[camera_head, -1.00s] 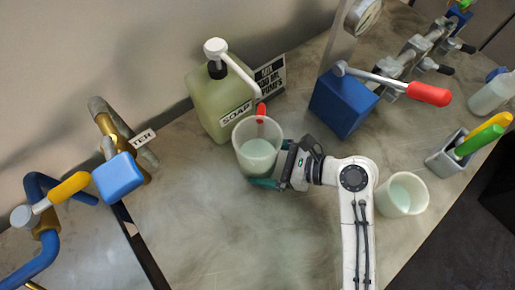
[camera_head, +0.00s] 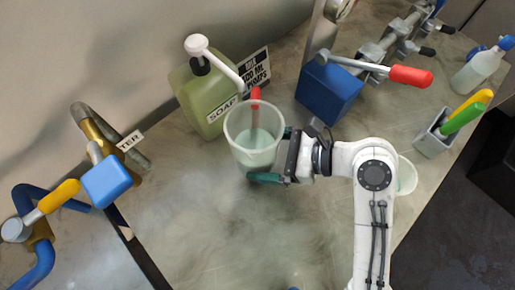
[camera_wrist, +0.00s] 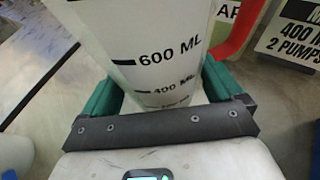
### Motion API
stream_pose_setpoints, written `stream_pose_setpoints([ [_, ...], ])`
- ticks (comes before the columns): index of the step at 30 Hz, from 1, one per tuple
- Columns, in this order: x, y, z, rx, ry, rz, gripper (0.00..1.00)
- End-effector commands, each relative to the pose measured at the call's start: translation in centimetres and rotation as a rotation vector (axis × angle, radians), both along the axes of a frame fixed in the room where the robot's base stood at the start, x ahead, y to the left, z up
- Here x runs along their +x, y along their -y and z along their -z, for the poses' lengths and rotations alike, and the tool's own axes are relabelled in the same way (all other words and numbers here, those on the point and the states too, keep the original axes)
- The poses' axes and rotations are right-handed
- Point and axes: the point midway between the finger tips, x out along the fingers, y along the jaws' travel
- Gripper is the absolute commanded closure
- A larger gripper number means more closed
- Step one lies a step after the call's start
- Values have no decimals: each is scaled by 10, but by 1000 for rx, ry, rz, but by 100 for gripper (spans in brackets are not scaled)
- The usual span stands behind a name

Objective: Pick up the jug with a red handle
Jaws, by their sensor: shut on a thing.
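The jug (camera_head: 252,150) is a translucent, frosted cup with pale green liquid low inside and a red handle (camera_head: 255,97) on its far side. My gripper (camera_head: 272,160) is shut on the jug's body from the right. In the wrist view the jug (camera_wrist: 150,50) stands between the two green fingers, with 600 ML and 400 ML marks facing me, and the red handle (camera_wrist: 236,30) at the right. The jug looks upright or nearly so. I cannot tell whether its base is clear of the table.
A green soap dispenser (camera_head: 205,98) stands just behind the jug, its white spout reaching near the rim. A blue block with a red-tipped lever (camera_head: 410,76) is to the right. A second cup (camera_head: 406,175) is partly behind my arm. The front-left table (camera_head: 200,225) is clear.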

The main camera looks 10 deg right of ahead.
Motion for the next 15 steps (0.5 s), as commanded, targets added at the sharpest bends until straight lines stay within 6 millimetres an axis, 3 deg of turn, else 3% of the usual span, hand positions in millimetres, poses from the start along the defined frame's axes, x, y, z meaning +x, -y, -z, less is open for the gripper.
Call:
stream_pose_setpoints([
  [2, -15, 7, -23, 0, 7, 2, 48],
  [6, -50, 23, -42, 0, -1, 4, 48],
  [15, -84, 39, -61, 1, -3, 1, 48],
])
